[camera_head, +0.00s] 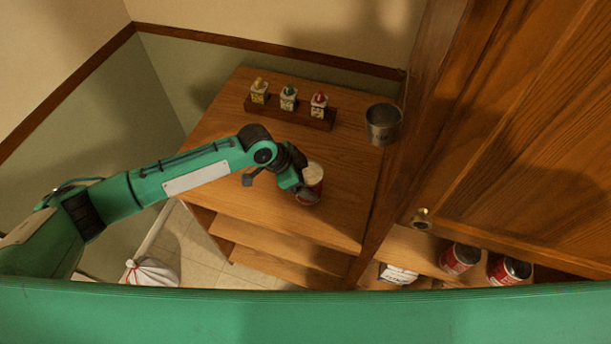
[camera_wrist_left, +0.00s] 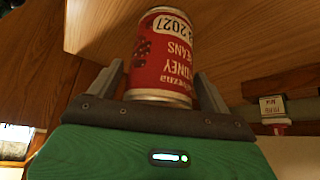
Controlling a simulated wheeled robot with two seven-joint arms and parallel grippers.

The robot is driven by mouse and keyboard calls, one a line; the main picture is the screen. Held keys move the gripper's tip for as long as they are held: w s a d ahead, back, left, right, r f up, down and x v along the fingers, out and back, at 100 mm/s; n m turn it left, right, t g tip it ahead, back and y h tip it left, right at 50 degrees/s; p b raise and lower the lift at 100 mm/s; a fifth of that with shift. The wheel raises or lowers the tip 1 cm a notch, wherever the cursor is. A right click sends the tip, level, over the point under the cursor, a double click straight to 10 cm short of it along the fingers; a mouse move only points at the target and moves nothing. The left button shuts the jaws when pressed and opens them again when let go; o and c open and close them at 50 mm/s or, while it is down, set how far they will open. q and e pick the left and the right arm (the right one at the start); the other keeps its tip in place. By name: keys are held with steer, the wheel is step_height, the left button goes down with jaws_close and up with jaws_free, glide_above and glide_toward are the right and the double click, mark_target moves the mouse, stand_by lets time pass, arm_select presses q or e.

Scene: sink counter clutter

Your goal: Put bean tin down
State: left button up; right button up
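The bean tin (camera_head: 313,178), red with a pale lid, is upright at the wooden counter top (camera_head: 345,205). My left gripper (camera_head: 300,182) is at the tin and hides part of it. In the left wrist view the tin (camera_wrist_left: 162,58) shows its kidney beans label upside down, between the two grey fingers (camera_wrist_left: 160,85). A gap shows between each finger and the tin, so the gripper looks open around it. The tin's contact with the counter is not clearly visible. My right gripper is not in view.
A wooden rack (camera_head: 290,112) with three small bottles stands at the back of the counter. A metal cup (camera_head: 383,122) stands at its right rear. A cabinet door (camera_head: 520,150) fills the right side. Two red tins (camera_head: 460,257) (camera_head: 509,270) stand on the lower right shelf.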

arm_select(q)
steer(key=shift+o, duration=0.2)
steer(key=shift+r, duration=0.15)
steer(key=shift+a+r, duration=0.15)
steer(key=b+v, duration=0.4)
steer(key=v, duration=0.7)
steer(key=shift+a+r, duration=0.2)
steer(key=shift+r, duration=0.1)
